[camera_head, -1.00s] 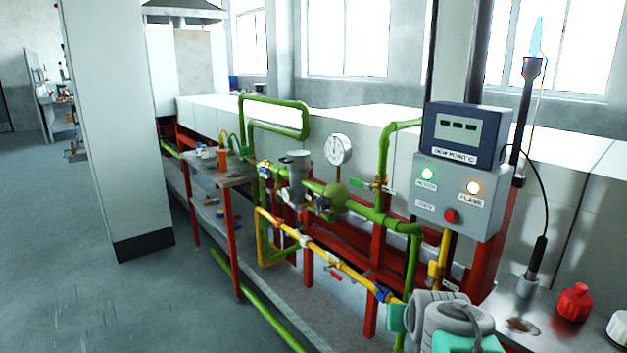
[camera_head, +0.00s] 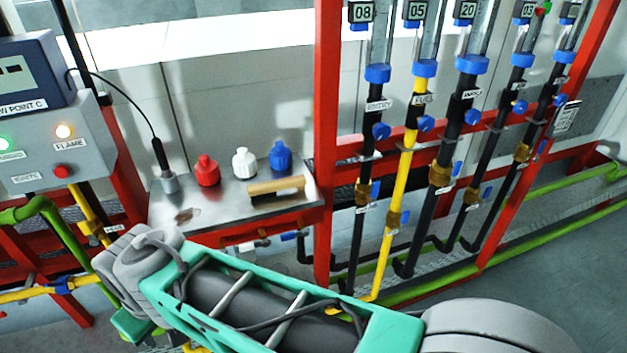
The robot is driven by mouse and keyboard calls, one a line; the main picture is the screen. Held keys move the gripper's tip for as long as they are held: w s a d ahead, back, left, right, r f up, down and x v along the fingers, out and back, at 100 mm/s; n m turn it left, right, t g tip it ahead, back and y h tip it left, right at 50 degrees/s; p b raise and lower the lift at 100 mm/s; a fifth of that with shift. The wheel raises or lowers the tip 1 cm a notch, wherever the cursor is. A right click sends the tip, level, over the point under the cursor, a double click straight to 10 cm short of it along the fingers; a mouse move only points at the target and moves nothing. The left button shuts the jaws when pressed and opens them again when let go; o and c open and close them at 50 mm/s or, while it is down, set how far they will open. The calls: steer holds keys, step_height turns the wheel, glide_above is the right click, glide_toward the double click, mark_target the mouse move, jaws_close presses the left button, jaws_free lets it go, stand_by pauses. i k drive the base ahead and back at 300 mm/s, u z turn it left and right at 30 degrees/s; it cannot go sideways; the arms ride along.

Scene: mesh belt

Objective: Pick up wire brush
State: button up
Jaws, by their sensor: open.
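The wire brush (camera_head: 277,188) has a light wooden handle with a dark strip below it. It lies on the right part of a small metal shelf (camera_head: 225,212), in front of a blue bottle and a white bottle. Nothing holds it. My teal and grey arm crosses the bottom of the head view, nearer to me than the shelf. My gripper is not in view.
A red bottle (camera_head: 207,171), a white bottle (camera_head: 244,163) and a blue bottle (camera_head: 281,157) stand behind the brush. A red post (camera_head: 326,130) rises at the shelf's right end, beside flow tubes and pipes. A control box (camera_head: 48,150) stands left.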

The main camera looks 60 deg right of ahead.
mark_target(263, 190)
steer(key=z, duration=1.6)
